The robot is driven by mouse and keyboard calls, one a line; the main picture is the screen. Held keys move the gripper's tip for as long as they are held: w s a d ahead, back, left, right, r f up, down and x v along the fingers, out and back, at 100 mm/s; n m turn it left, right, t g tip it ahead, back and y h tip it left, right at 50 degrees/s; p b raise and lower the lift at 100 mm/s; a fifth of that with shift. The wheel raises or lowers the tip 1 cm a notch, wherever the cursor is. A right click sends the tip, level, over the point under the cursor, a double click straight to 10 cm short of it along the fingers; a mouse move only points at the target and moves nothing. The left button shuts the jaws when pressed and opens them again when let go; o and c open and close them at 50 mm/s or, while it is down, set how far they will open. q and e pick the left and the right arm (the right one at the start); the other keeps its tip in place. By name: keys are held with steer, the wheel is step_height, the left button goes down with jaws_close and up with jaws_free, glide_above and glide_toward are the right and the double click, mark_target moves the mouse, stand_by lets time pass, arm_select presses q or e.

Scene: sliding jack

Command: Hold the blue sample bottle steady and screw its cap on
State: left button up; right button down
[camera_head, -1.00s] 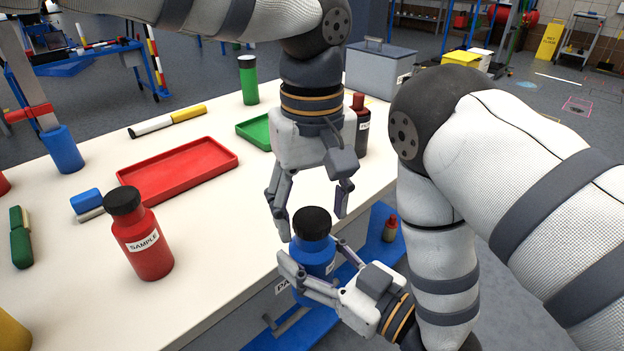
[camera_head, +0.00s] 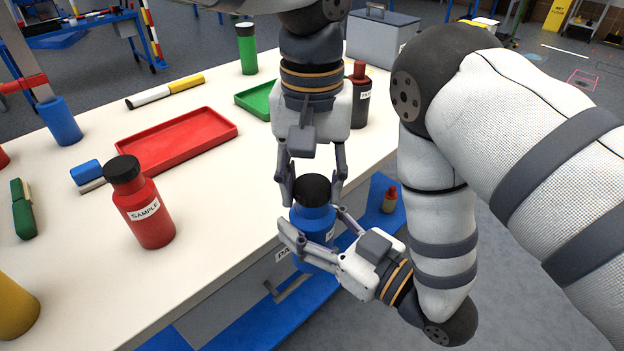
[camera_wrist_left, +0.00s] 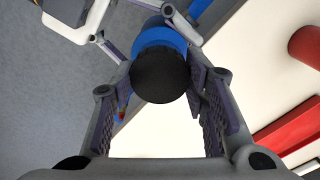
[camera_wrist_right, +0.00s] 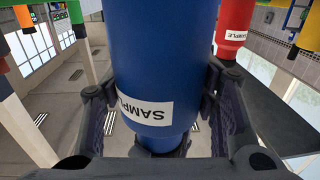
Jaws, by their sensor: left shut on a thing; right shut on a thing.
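My right gripper (camera_head: 317,226) is shut around the bottle's body from the front right. In the right wrist view the blue body (camera_wrist_right: 160,60) with its SAMPLE label sits between the fingers. My left gripper (camera_head: 312,197) points straight down above the bottle and is shut on the cap, one finger each side. In the left wrist view the cap (camera_wrist_left: 160,77) covers most of the bottle (camera_wrist_left: 158,37). The seating of the cap's thread is hidden.
A red SAMPLE bottle (camera_head: 145,212) stands left on the white table, near a red tray (camera_head: 180,142). A dark bottle with a red cap (camera_head: 360,95) and a green tray (camera_head: 253,97) are behind my left arm. The tabletop between the red and blue bottles is clear.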

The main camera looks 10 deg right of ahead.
arm_select(q)
steer(key=m, duration=1)
steer(key=shift+m, duration=0.4)
steer(key=m, duration=0.4)
steer(key=shift+m, duration=0.3)
steer(key=o, duration=1.3)
steer(key=shift+r, duration=2.25)
steer(key=shift+c, duration=0.3)
